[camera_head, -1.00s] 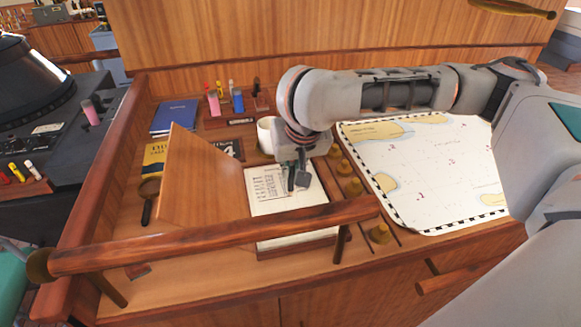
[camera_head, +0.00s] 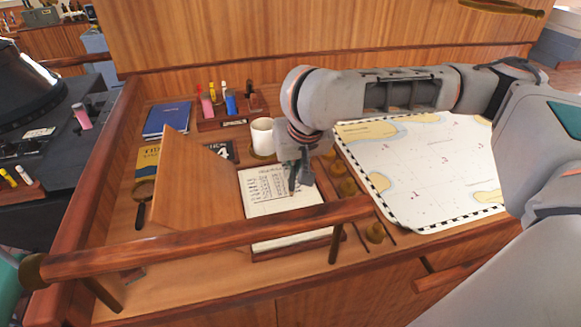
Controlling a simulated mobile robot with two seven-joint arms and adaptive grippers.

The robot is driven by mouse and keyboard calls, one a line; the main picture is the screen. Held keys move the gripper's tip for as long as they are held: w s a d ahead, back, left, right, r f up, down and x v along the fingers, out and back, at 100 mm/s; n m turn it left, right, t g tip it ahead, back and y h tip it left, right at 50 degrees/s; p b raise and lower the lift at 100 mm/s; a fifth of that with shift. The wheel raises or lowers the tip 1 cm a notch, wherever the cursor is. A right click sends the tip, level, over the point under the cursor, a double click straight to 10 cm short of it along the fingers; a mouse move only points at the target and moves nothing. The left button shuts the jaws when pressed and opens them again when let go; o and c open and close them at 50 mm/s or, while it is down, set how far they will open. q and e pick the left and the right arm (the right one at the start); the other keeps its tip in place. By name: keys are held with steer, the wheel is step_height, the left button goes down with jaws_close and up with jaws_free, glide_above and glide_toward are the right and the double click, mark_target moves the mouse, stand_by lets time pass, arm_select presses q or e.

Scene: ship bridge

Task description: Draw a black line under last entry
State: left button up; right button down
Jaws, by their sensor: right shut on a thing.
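The open logbook (camera_head: 275,215) lies on the desk behind the wooden rail. Its page has rows of dark handwritten entries in the upper half and blank lined space below. A brown board stands tilted at its left. My right gripper (camera_head: 297,182) is over the right part of the page, beside the entries, fingers pointing down. It is shut on a dark, thin pen-like thing (camera_head: 291,188), mostly hidden by the fingers. I cannot tell whether its tip touches the paper. My left gripper is not in view.
A wooden rail (camera_head: 200,240) crosses in front of the logbook. A white mug (camera_head: 262,135) stands behind it, and a sea chart (camera_head: 425,165) lies to the right. A marker rack (camera_head: 222,122), blue book (camera_head: 167,118) and magnifying glass (camera_head: 143,195) are at the left.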

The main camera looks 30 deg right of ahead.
steer(key=shift+s+d, duration=0.1)
steer(key=shift+d, duration=0.2)
steer(key=shift+d, duration=0.15)
steer(key=shift+s+d, duration=0.15)
steer(key=shift+d, duration=0.25)
steer(key=shift+d, duration=0.2)
steer(key=shift+s+d, duration=0.1)
steer(key=shift+d, duration=0.25)
stand_by(0.5)
steer(key=shift+s+d, duration=0.15)
steer(key=shift+d, duration=0.35)
steer(key=shift+d, duration=0.15)
steer(key=shift+s+d, duration=0.15)
steer(key=shift+d, duration=0.25)
